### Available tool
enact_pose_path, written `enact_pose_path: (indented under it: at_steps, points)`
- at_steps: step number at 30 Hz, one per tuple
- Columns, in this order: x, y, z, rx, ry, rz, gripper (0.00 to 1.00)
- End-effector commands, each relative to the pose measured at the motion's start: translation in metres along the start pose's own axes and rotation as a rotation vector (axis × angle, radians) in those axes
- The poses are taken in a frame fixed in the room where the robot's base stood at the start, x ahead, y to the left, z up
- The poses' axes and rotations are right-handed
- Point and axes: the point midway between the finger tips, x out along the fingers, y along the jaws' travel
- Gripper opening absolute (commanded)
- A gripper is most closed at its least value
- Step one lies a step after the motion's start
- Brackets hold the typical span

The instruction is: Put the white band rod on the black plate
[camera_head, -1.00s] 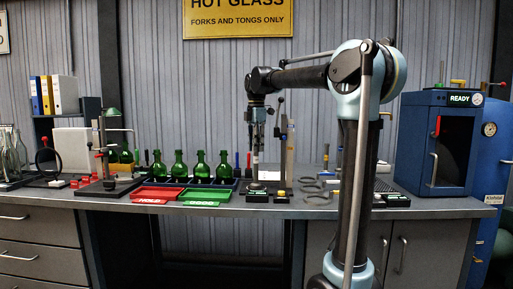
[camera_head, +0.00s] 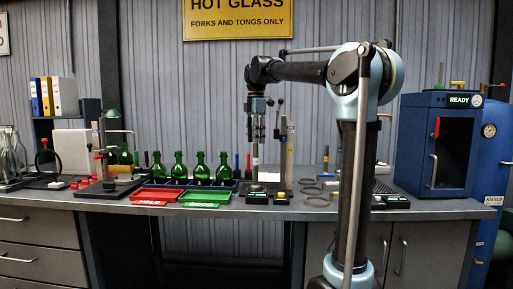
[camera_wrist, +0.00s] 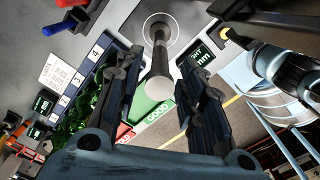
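My gripper (camera_head: 257,143) points down over the middle of the bench, with its fingers apart. In the wrist view my gripper (camera_wrist: 160,75) has a dark grey upright rod (camera_wrist: 160,55) between its fingers, with a visible gap on each side. The rod's pale end faces the camera; its far end stands inside a white ring. In the head view the rod (camera_head: 255,170) shows small below the fingers, with a whitish patch near its upper part that may be the white band. It stands at a low black plate (camera_head: 257,198). The exact contact at its foot is too small to tell.
A red tray (camera_head: 150,203) and a green tray (camera_head: 205,205) lie to the left, before a rack of green bottles (camera_head: 200,170). A grey upright post (camera_head: 290,155) stands close on the right. Ring-shaped pieces (camera_head: 315,190) lie further right. A blue cabinet (camera_head: 437,145) stands beyond.

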Motion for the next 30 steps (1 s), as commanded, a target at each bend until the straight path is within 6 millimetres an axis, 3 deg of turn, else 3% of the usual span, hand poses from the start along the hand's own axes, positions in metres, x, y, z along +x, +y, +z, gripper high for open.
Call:
enact_pose_path:
  at_steps: [6,12,18,30]
  points:
    - [-0.042,0.0,0.0,0.0,0.0,0.0,0.36]
    - [-0.068,0.0,0.0,0.0,0.0,0.0,0.36]
    - [-0.078,0.0,0.0,0.0,0.0,0.0,0.36]
    - [-0.079,0.0,0.0,0.0,0.0,0.0,0.36]
